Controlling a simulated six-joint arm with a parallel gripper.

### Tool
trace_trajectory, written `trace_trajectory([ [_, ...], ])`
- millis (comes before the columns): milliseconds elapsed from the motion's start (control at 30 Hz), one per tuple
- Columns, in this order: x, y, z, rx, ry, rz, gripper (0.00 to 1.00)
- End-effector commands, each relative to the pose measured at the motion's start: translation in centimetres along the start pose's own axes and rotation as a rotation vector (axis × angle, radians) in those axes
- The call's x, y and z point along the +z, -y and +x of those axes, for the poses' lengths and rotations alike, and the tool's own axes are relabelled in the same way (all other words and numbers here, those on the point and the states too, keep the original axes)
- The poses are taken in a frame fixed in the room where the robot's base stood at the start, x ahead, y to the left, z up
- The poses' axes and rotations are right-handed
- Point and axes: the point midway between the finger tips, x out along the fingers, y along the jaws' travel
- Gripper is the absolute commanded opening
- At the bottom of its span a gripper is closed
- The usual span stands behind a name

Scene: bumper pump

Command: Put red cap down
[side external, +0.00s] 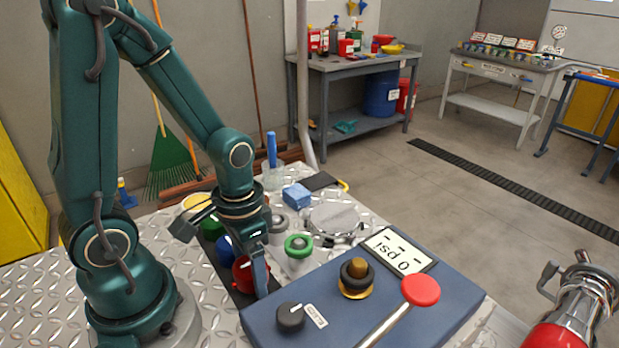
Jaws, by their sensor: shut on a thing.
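The red cap (241,271) is at the near end of a dark strip (241,297), in line with the other caps. My gripper (257,275) points down over it, shut on the red cap. One finger shows on the cap's right side; the other is hidden. The cap's underside is too small and covered to tell whether it touches the strip.
Blue (226,246), green (211,228) and yellow (194,203) caps line the strip behind. A green-ringed white fitting (299,254) stands to the right. A blue console (330,312) with red-knobbed lever (420,290) and "0 psi" display (398,251) is in front.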

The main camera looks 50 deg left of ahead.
Motion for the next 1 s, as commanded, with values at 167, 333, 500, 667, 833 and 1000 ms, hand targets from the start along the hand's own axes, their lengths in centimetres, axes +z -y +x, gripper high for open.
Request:
trace_trajectory([
  [167, 0.0, 0.0, 0.2, 0.0, -0.001, 0.0, 0.03],
  [333, 0.0, 0.0, 0.1, 0.0, 0.0, 0.0, 0.82],
  [500, 0.0, 0.0, 0.1, 0.0, 0.0, 0.0, 0.82],
  [667, -0.1, 0.0, -0.1, 0.0, -0.002, 0.0, 0.82],
  [833, -0.2, 0.1, -1.5, -0.001, -0.008, 0.0, 0.82],
  [1000, -0.2, 0.1, -4.0, -0.002, -0.011, 0.0, 0.82],
])
